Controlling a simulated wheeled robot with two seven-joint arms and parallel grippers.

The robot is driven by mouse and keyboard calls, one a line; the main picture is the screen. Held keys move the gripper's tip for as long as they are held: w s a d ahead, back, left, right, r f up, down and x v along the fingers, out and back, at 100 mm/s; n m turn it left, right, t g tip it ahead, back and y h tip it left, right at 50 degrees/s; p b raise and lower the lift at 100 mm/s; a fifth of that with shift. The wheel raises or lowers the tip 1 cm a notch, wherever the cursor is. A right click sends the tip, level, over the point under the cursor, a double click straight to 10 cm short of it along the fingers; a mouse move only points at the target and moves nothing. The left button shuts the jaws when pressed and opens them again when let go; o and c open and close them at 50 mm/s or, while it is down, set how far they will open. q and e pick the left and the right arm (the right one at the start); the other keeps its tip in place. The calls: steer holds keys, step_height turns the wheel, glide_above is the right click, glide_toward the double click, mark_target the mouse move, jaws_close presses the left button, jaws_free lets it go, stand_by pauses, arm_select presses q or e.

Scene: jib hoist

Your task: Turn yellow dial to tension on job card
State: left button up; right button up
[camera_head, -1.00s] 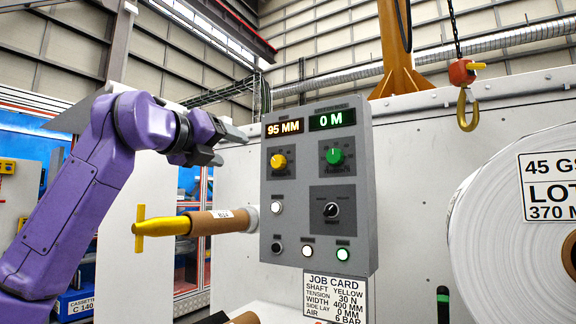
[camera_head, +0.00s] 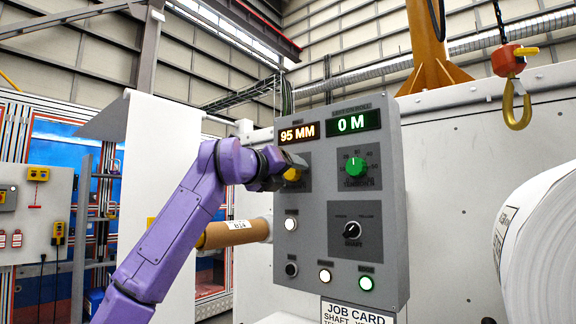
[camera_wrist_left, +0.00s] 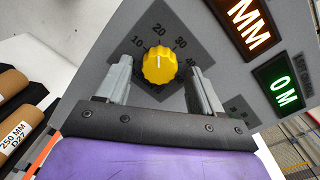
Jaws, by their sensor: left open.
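The yellow dial (camera_head: 292,174) is on the upper left of the grey control panel (camera_head: 300,255), partly hidden by my left gripper in the head view. In the left wrist view the yellow dial (camera_wrist_left: 160,66) shows whole, with a scale around it reading 10, 20, 30 and 40. Its white mark points up towards the 20 to 30 side. My left gripper (camera_head: 290,162) is open, with one finger on each side of the dial; I cannot tell whether they touch it. The job card (camera_head: 355,314) below the panel is cut off at the bottom edge. My right gripper is not in view.
A green dial (camera_head: 355,167) sits right of the yellow one, and a black selector knob (camera_head: 351,230) below it. Displays above read 95 MM and 0 M. A cardboard core (camera_head: 232,233) is left of the panel. A crane hook (camera_head: 516,100) hangs at upper right.

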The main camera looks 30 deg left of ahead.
arm_select(q)
steer(key=shift+s+a+r, duration=0.15)
steer(key=shift+a, duration=0.05)
steer(key=shift+d, duration=0.1)
steer(key=c, duration=1.1)
steer(key=shift+o, duration=0.2)
steer(key=m+p, duration=0.1)
steer(key=m, duration=0.3)
steer(key=shift+m, duration=0.3)
steer(key=shift+m+t+p, duration=0.3)
steer(key=shift+m+p, duration=0.55)
steer(key=shift+m, duration=1.25)
